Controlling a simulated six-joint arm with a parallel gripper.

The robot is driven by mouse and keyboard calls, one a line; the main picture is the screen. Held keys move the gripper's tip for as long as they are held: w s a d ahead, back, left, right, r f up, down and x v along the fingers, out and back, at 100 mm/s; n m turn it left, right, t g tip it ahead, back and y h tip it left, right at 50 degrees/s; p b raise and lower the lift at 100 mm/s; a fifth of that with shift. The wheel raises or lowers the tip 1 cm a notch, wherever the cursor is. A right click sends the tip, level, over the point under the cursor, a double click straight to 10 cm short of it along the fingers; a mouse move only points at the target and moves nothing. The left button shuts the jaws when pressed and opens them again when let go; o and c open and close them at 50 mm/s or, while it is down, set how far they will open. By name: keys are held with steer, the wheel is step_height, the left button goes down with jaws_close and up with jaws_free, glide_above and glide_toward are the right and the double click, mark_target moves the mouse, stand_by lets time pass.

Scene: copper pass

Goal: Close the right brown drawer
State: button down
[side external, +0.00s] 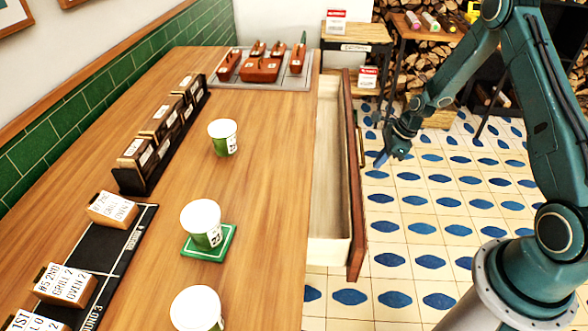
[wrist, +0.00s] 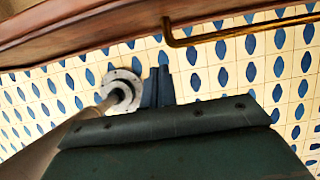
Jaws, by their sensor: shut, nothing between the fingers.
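The brown drawer (side external: 354,200) stands pulled out from the right side of the wooden counter, and its pale inside (side external: 331,170) looks empty. Its reddish-brown front faces right and carries a brass handle (side external: 361,147). In the wrist view the drawer front (wrist: 80,28) crosses the top, with the brass handle (wrist: 240,30) at upper right. My gripper (side external: 382,159) is shut and empty, just right of the drawer front near the handle, over the tiled floor. Its closed fingers (wrist: 157,85) point toward the drawer front in the wrist view; a gap seems to remain.
The counter (side external: 265,140) holds white-and-green cups (side external: 223,138), one on a green coaster (side external: 222,242), a dark rack (side external: 150,165), label blocks and a tray (side external: 298,82) of brown pieces. Small wooden stands (side external: 357,33) are behind. The tiled floor beside the drawer is clear.

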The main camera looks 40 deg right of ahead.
mark_target(361, 166)
steer(key=shift+w+a+f, duration=0.7)
steer(key=shift+w+a, duration=0.2)
steer(key=shift+w+a+f, duration=0.7)
steer(key=shift+w+a, duration=0.2)
steer(key=w+a, duration=0.7)
steer(key=shift+a, duration=0.1)
